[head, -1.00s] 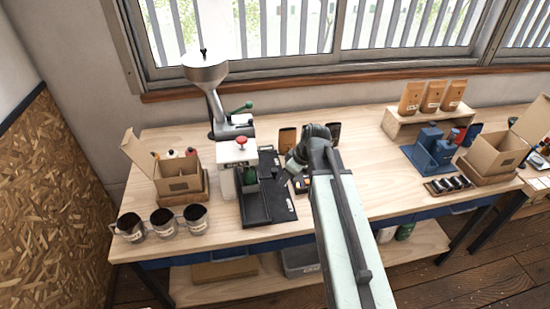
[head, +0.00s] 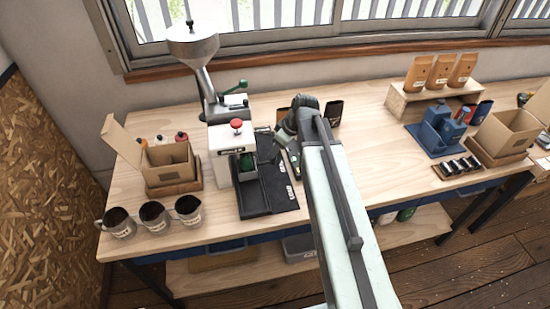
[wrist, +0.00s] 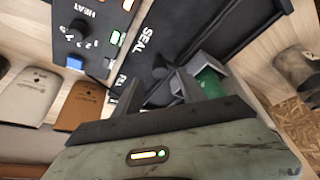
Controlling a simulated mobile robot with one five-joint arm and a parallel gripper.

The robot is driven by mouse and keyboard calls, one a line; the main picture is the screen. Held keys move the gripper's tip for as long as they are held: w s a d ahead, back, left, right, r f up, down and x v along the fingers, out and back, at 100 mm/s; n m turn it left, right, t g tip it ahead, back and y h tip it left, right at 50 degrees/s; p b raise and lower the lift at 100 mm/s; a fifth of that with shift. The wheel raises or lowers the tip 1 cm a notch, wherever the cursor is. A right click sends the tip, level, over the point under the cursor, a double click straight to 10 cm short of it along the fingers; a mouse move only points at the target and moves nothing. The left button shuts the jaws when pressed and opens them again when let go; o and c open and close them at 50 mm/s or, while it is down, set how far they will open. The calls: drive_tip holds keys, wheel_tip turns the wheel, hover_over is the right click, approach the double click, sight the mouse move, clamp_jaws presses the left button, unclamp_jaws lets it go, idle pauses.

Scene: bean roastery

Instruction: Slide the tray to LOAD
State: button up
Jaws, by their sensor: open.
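The sealer's black base (head: 282,204) lies on the bench, with white lettering along its right side. SEAL is readable in the wrist view; the lettering nearer the front is too small to read surely. A dark tray (head: 250,204) runs along the base's left side. A small holder with a green item (head: 247,163) sits at its back end, by the white machine body; the green item also shows in the wrist view (wrist: 208,85). My gripper (head: 275,156) is open over the base, right of the holder. In the wrist view its fingers (wrist: 160,85) hold nothing; contact with the tray cannot be told.
The white machine (head: 219,152) with a red button and hopper stands behind left. Three metal cups (head: 152,214) and an open carton (head: 168,163) are at left. A control panel with a HEAT dial (wrist: 82,28) is close to my gripper. Dark and brown pouches (head: 334,112) stand behind.

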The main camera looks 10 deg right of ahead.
drive_tip(key=b+x, duration=0.2)
drive_tip(key=x, duration=0.2)
drive_tip(key=shift+f+b, duration=0.2)
drive_tip(key=shift+b, duration=0.15)
drive_tip(key=shift+r, duration=0.15)
clamp_jaws()
drive_tip(key=shift+s, duration=0.1)
idle(0.8)
